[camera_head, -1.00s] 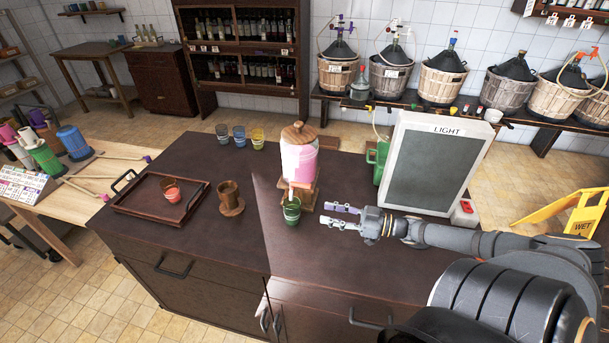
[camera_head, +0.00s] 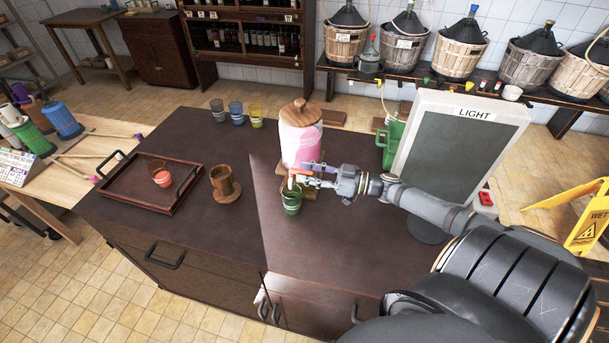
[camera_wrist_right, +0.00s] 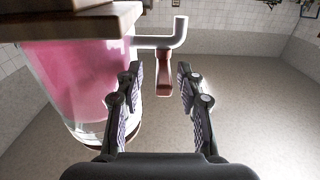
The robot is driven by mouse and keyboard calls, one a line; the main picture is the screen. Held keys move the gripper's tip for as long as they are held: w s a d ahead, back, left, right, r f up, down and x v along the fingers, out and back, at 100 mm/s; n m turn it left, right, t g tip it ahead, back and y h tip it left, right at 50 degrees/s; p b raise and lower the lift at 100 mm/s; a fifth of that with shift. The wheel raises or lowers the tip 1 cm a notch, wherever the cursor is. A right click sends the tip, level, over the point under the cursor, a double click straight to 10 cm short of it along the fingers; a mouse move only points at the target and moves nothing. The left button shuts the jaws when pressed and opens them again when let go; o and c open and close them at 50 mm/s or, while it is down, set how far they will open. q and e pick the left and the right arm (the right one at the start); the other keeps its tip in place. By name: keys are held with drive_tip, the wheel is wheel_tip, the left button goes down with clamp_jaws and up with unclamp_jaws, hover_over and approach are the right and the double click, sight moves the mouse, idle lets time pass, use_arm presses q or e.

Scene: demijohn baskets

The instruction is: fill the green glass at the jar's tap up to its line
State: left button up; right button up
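The jar (camera_head: 300,140) with a wooden lid and pink liquid stands on a wooden stand on the counter. It also shows at the left of the right wrist view (camera_wrist_right: 75,85). The green glass (camera_head: 292,202) stands upright below the tap; its line and fill level are too small to tell. In the right wrist view the grey tap (camera_wrist_right: 172,38) carries a red-brown lever (camera_wrist_right: 163,78). My right gripper (camera_head: 298,174) is at the tap, just above the glass. Its fingers (camera_wrist_right: 160,98) are open, with the lever between and beyond them. My left gripper is not in view.
The LIGHT panel (camera_head: 460,150) stands right of the jar, close to my right arm. A green jug (camera_head: 391,145) stands behind it. Several glasses (camera_head: 236,111) stand at the back.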

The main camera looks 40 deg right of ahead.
drive_tip(key=shift+w+a+r, duration=0.15)
drive_tip(key=shift+w+a, duration=0.15)
drive_tip(key=shift+a, duration=0.25)
drive_tip(key=shift+w, duration=0.1)
drive_tip(key=shift+c, duration=1.2)
clamp_jaws()
use_arm(q)
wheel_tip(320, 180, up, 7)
drive_tip(key=p, duration=0.7)
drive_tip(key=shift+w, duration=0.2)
use_arm(e)
drive_tip(key=m+t+h, duration=0.2)
drive_tip(key=h, duration=0.1)
drive_tip(key=a+m+h, duration=0.1)
drive_tip(key=shift+s+r+m+t+h, duration=0.1)
drive_tip(key=shift+s+m+t+h, duration=0.2)
drive_tip(key=shift+t+h, duration=0.1)
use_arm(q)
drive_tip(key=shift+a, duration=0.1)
